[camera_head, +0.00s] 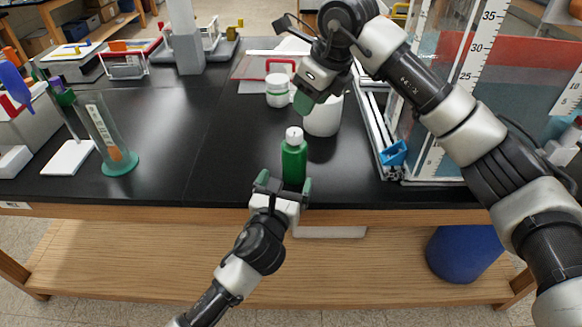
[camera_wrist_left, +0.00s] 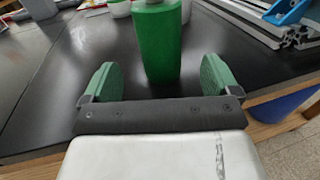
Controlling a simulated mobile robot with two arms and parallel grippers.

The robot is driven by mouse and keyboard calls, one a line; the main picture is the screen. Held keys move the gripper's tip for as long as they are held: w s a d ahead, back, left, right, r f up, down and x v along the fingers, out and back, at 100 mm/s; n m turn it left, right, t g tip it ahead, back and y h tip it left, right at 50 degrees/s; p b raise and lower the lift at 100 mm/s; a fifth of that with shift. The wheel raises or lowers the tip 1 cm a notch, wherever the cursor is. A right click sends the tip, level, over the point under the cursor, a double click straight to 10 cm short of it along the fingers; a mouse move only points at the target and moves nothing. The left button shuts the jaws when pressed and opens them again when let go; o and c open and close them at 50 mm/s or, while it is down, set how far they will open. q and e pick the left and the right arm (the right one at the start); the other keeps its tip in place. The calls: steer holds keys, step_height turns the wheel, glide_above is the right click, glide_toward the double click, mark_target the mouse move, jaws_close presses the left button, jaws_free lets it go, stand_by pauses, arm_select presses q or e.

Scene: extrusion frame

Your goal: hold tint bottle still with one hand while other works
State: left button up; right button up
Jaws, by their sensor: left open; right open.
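The tint bottle (camera_head: 294,162) is green with a white cap and stands upright near the front edge of the black bench. My left gripper (camera_head: 283,187) is open just in front of it. In the left wrist view the bottle (camera_wrist_left: 160,45) stands ahead of the gap between the two green fingers of my left gripper (camera_wrist_left: 160,80), apart from both. My right gripper (camera_head: 305,92) is above and behind the bottle, close to a white cylindrical container (camera_head: 323,118) on the bench. One green fingertip of it shows clearly; the container is partly hidden behind it.
A white jar (camera_head: 277,92) stands behind the bottle. At right, an extrusion frame (camera_head: 370,130) with a blue clip (camera_head: 394,153) lies beside a tall scaled tank (camera_head: 450,70). A graduated cylinder (camera_head: 107,140) stands at left. The bench (camera_head: 215,150) is clear left of the bottle.

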mark_target(291, 169)
arm_select(q)
steer(key=x, duration=0.7)
steer(key=shift+w, duration=0.25)
